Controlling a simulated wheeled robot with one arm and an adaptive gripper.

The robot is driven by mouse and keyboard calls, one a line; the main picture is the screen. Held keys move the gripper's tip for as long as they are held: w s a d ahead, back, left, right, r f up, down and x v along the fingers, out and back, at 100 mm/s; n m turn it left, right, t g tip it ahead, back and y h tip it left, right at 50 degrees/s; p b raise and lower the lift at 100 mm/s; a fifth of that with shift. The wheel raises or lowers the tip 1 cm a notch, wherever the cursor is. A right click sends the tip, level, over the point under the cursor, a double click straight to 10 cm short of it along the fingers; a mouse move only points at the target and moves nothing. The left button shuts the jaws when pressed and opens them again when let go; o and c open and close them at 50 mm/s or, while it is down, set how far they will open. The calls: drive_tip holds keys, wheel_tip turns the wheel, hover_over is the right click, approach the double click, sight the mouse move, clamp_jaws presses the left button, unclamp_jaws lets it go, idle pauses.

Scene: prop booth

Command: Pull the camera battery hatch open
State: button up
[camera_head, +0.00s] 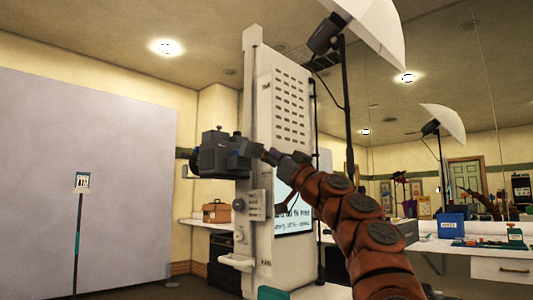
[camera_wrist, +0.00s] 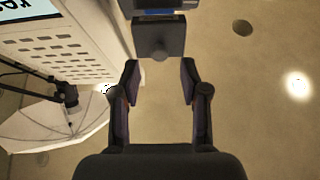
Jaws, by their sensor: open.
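The dark grey camera (camera_head: 222,157) is mounted at the left of the white booth column, with its lens to the left. My gripper (camera_head: 268,156) is at its right side, small and dark in the head view. In the wrist view, my gripper (camera_wrist: 160,82) is open, with nothing between its fingers. Just beyond the fingertips is a dark grey part of the camera (camera_wrist: 160,38) with a small rounded bump and a blue strip above. I cannot tell for sure whether this is the battery hatch, or whether any gap shows around it.
The white booth column (camera_head: 252,75) stands close behind the camera. A studio lamp with a white umbrella (camera_head: 372,30) is above right. A grey backdrop (camera_head: 80,150) and a thin stand (camera_head: 79,235) are at left. A counter holds a blue box (camera_head: 451,226) at right.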

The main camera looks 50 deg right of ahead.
drive_tip(key=shift+v, duration=2.55)
drive_tip(key=shift+r, duration=0.1)
